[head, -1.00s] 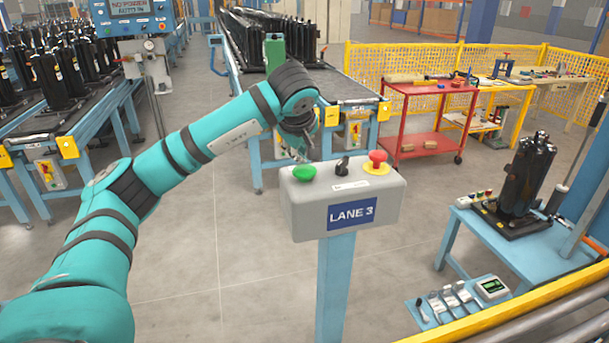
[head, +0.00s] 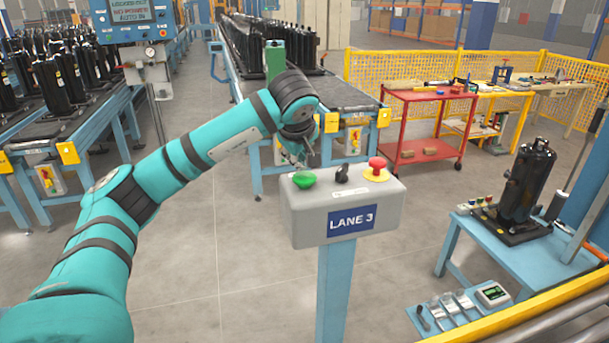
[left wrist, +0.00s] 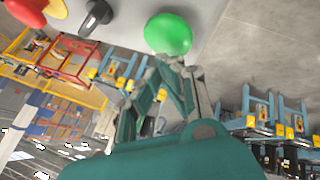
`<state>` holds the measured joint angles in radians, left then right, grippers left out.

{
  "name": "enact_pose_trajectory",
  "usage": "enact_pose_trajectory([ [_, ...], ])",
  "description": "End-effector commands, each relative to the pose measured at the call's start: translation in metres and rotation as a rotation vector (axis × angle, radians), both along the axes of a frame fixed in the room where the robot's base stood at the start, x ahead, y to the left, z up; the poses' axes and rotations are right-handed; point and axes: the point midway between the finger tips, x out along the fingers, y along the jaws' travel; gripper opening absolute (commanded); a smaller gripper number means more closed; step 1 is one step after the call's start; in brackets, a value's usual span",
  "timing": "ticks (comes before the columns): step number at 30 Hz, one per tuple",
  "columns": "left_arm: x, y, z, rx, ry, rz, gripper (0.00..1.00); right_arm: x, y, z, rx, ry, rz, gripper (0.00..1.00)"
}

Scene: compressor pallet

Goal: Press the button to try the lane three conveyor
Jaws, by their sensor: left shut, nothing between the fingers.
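The grey LANE 3 control box (head: 345,215) stands on a blue post in the middle of the head view. On its top are a green button (head: 303,178), a black selector switch (head: 342,173) and a red mushroom button (head: 377,165) on a yellow base. My left gripper (head: 300,163) is just behind the green button in the head view, its fingers small and partly hidden by the arm. In the left wrist view the green button (left wrist: 168,34) is large and close ahead of the shut, empty fingers (left wrist: 172,66). I cannot tell whether they touch it. My right gripper is not in view.
A conveyor (head: 340,88) carrying black compressors runs behind the box. A red cart (head: 425,125) stands to its right. A blue table (head: 540,245) with a black compressor (head: 527,180) is at the right. A yellow rail (head: 520,322) crosses the lower right corner.

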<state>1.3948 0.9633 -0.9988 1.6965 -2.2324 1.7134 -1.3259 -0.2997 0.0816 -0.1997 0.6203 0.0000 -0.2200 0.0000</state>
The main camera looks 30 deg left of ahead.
Motion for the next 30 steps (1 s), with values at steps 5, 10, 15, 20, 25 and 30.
enact_pose_trajectory([
  [5, 0.0001, 0.0000, 0.0000, 0.000, 0.000, 0.000, 0.00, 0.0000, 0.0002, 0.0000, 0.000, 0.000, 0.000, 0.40],
  [10, 0.0001, -0.0001, -0.0006, 0.000, 0.000, 0.000, 0.00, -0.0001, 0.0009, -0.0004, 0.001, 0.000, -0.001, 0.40],
  [15, -0.0002, 0.0000, -0.0062, 0.000, 0.000, 0.000, 0.00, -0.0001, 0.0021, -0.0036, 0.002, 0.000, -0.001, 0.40],
  [20, -0.0002, 0.0000, -0.0085, -0.001, 0.000, 0.001, 0.00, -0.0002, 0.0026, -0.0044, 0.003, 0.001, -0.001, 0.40],
  [25, -0.0002, -0.0001, -0.0082, 0.000, 0.000, 0.000, 0.00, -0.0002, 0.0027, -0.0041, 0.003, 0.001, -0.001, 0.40],
  [30, -0.0002, -0.0001, -0.0088, 0.000, 0.000, 0.000, 0.00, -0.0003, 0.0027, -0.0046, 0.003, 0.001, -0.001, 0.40],
])
